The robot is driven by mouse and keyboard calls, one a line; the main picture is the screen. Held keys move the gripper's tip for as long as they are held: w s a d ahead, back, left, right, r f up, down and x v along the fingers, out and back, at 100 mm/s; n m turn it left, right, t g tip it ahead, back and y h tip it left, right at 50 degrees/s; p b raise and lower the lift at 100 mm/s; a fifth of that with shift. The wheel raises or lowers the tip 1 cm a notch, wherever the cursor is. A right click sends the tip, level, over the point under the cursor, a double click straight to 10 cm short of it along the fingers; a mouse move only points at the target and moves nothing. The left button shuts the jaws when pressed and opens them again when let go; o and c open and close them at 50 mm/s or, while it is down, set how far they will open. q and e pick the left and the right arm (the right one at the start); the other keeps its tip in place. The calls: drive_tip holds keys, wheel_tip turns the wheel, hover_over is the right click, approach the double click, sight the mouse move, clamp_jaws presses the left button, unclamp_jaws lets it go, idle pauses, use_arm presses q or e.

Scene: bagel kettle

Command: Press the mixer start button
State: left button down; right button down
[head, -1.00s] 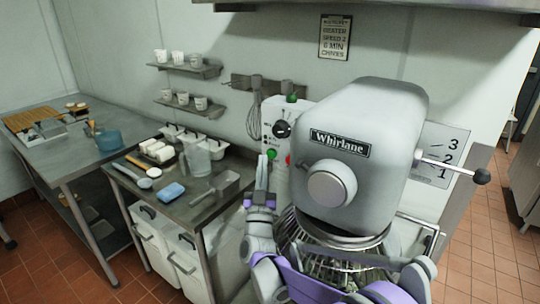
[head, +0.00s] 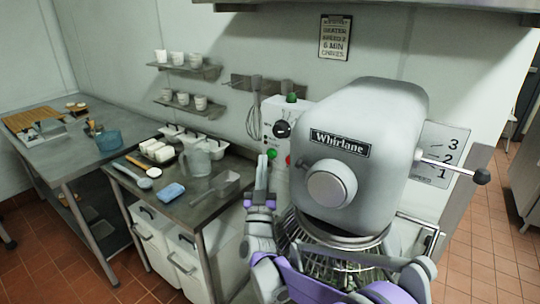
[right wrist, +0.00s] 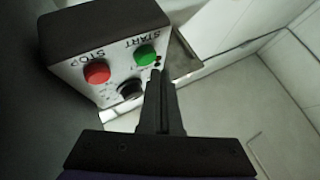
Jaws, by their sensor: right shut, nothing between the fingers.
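The green START button (right wrist: 146,54) sits on the white control box (right wrist: 118,50) beside the mixer (head: 370,130). In the head view it is a small green dot (head: 272,153). My right gripper (head: 262,158) is upright in front of the box, shut and empty. In the right wrist view its closed fingertips (right wrist: 157,74) lie just below the START button. I cannot tell whether they touch the box. The red STOP button (right wrist: 97,72) is beside START, with a black knob (right wrist: 130,89) below. My left gripper is not in view.
The mixer's wire guard (head: 335,262) is close to my right arm. A steel table (head: 215,205) with a scoop (head: 217,188), a blue sponge (head: 172,192) and a clear jug (head: 195,160) stands to the left. A whisk (head: 252,118) hangs on the wall behind.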

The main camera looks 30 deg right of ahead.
drive_tip(key=shift+d, duration=0.1)
idle(0.5)
drive_tip(key=shift+w+d, duration=0.2)
drive_tip(key=shift+d, duration=0.1)
